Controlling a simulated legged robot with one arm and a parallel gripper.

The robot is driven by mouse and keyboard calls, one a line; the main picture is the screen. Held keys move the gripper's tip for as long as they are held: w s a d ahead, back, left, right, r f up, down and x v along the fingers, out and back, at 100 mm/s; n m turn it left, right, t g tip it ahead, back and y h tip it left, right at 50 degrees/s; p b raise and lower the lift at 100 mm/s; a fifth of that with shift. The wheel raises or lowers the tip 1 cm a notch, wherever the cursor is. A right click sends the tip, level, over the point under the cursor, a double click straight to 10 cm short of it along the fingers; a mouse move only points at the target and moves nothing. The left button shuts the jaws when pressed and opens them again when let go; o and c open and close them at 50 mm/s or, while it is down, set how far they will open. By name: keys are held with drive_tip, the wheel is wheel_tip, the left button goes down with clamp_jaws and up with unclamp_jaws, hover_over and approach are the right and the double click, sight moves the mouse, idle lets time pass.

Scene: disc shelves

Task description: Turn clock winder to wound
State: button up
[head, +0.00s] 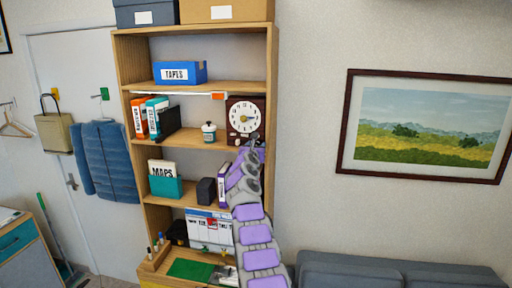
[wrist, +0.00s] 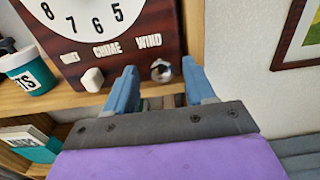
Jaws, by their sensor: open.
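The clock (head: 245,117) has a dark wooden case and a white dial, and stands on a middle shelf of the bookcase at its right end. In the wrist view the lower part of the clock (wrist: 120,45) shows the words QUIT, CHIME and WIND. A round metal winder (wrist: 161,71) sits below WIND, and a pale knob (wrist: 92,79) sits lower left of it. My gripper (wrist: 160,82) is open, its two blue fingers apart in front of the clock, with the winder between them in the picture. I cannot tell whether it touches. In the head view my arm hides the gripper's tips.
A teal and white jar (head: 209,132) stands left of the clock, and binders (head: 139,118) further left. The bookcase's right side panel (head: 271,80) is close beside the clock. A grey sofa (head: 390,273) stands lower right.

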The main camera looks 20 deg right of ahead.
drive_tip(key=shift+c, duration=0.3)
clamp_jaws()
